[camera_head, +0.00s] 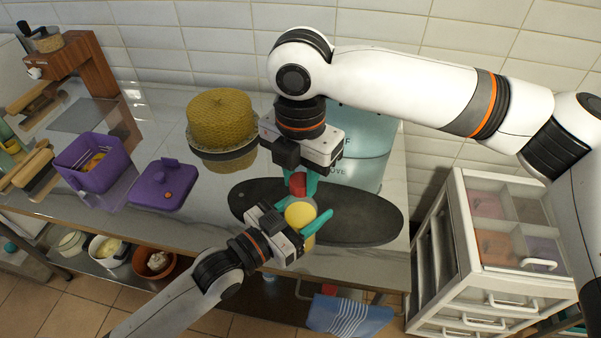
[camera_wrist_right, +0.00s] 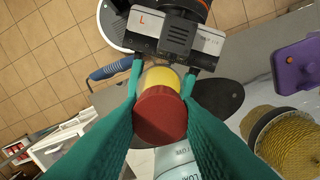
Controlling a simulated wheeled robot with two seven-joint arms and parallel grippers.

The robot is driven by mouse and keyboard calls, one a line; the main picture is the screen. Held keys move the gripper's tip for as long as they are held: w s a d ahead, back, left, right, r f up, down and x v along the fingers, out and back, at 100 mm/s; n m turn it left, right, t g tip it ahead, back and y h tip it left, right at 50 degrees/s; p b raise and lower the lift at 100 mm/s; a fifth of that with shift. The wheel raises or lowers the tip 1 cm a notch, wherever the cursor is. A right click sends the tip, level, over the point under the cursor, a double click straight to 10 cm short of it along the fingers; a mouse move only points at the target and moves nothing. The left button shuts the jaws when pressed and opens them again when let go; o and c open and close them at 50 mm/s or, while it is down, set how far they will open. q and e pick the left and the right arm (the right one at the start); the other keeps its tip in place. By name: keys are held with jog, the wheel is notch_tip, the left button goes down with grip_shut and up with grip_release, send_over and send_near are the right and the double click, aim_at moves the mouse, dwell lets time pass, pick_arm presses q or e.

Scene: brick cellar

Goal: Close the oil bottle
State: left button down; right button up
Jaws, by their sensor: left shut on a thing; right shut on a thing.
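The oil bottle (camera_head: 301,213) is a clear container with yellow contents, seen from above over the front edge of the counter. My left gripper (camera_head: 303,224) is shut around it from the front left. My right gripper (camera_head: 300,181) points down and is shut on a red cap (camera_head: 298,187), just behind and above the bottle's top in the picture. In the right wrist view the red cap (camera_wrist_right: 160,115) sits between the teal fingers. The yellow of the bottle (camera_wrist_right: 161,77) shows right behind it. Whether cap and bottle touch, I cannot tell.
A dark oval board (camera_head: 360,218) lies on the counter under the grippers. A yellow woven dome (camera_head: 220,120), a purple box (camera_head: 93,162) and a purple lid (camera_head: 162,186) stand left. A blue canister (camera_head: 365,140) stands behind. A white drawer unit (camera_head: 490,250) is at right.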

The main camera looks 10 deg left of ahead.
jog(key=m, duration=0.6)
jog(key=shift+m, duration=0.3)
jog(key=m, duration=0.4)
jog(key=shift+m, duration=0.4)
jog(key=m, duration=0.4)
jog(key=o, duration=1.2)
notch_tip(320, 180, up, 12)
